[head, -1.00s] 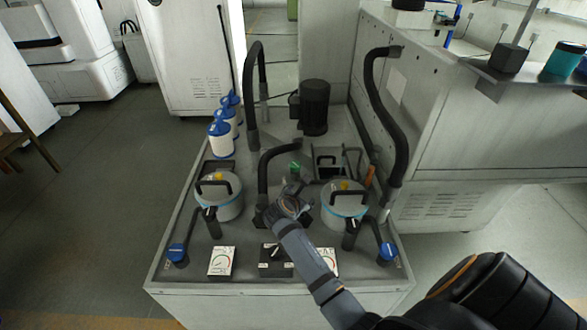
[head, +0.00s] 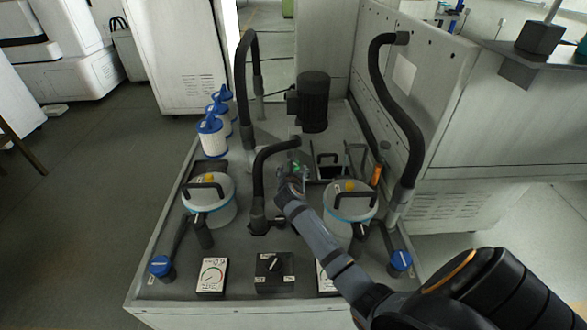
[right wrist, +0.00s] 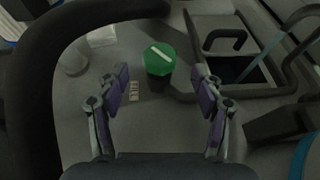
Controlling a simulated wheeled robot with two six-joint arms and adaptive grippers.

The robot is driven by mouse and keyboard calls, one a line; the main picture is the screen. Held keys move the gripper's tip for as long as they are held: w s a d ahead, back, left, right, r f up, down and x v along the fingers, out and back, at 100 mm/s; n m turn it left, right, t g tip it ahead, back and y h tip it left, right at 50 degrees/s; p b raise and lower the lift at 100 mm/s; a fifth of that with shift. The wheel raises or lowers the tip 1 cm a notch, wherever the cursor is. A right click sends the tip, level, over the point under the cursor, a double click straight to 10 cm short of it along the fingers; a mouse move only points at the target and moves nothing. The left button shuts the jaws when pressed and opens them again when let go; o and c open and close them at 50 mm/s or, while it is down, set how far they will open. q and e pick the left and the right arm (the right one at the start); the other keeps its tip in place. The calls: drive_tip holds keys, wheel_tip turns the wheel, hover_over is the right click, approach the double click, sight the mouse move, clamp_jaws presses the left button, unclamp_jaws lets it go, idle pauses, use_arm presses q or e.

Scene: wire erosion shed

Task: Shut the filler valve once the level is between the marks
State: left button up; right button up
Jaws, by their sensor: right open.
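A green round knob (right wrist: 160,62) with a pale bar across its top stands on the grey deck, and I take it as the filler valve. In the right wrist view it lies just ahead of my open right gripper (right wrist: 161,88), roughly centred between the fingertips, with nothing held. In the head view my right gripper (head: 291,172) is just in front of the knob and partly hides it. A tank opening (right wrist: 247,68) with a black handle is to the knob's right; level marks cannot be made out. My left gripper is out of view.
A black curved hose (head: 258,172) stands close left of the gripper. Two lidded filter housings (head: 208,203) (head: 350,208) flank it. A black motor (head: 313,103) is behind. Gauges and a black switch (head: 274,271) line the front edge. White bottles (head: 212,137) stand at left.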

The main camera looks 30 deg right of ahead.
sight(294, 165)
drive_tip(key=b+x, duration=0.1)
drive_tip(key=x, duration=0.3)
drive_tip(key=shift+w+d+f, duration=0.1)
drive_tip(key=shift+w+d, duration=0.1)
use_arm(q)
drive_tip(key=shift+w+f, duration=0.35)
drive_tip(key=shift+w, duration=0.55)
use_arm(e)
drive_tip(key=c, duration=1.1)
